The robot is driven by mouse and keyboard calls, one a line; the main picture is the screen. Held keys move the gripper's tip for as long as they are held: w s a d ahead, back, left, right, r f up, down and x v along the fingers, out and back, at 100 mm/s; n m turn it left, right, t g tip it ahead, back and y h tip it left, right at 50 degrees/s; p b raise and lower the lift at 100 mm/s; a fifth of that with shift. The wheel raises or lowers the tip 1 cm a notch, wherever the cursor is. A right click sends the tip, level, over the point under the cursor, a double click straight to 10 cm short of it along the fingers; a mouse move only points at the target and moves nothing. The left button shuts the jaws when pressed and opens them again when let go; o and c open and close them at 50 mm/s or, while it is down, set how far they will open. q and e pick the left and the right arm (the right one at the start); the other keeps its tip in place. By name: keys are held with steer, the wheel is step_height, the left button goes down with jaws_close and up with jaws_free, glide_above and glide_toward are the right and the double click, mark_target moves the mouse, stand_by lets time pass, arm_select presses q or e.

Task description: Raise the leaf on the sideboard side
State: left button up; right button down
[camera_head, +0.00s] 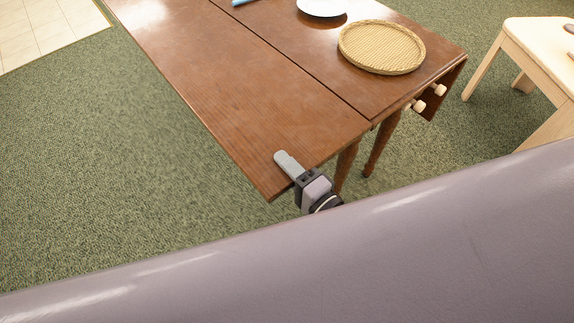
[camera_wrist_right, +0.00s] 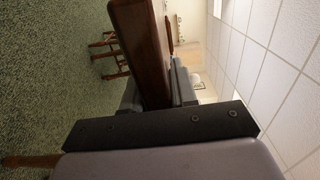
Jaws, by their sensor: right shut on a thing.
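A brown wooden drop-leaf table stands on the carpet. Its near-left leaf (camera_head: 235,95) is up and looks about level with the middle top (camera_head: 300,45), with a dark seam between them. My right gripper (camera_head: 289,163) is shut on the near end of this leaf, close to its outer corner, with one grey finger lying on top. In the right wrist view the leaf (camera_wrist_right: 143,50) runs away edge-on between the fingers; its underside support cannot be made out. The opposite leaf (camera_head: 446,92) hangs down at the right. My left gripper is not in view.
A round woven tray (camera_head: 382,47), a white plate (camera_head: 322,6) and a blue item (camera_head: 243,2) lie on the middle top. Two pale knobs (camera_head: 438,89) stick out at the table's end. A light wooden chair (camera_head: 540,50) stands right. Green carpet (camera_head: 110,150) is clear at left.

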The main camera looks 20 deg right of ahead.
steer(key=shift+w+r, duration=0.1)
steer(key=shift+r, duration=0.3)
steer(key=c, duration=1)
jaws_free()
steer(key=shift+f, duration=0.1)
steer(key=shift+s+d+f, duration=0.1)
steer(key=shift+s+d, duration=0.1)
steer(key=shift+s, duration=0.3)
steer(key=shift+v, duration=3.1)
steer(key=shift+s, duration=0.1)
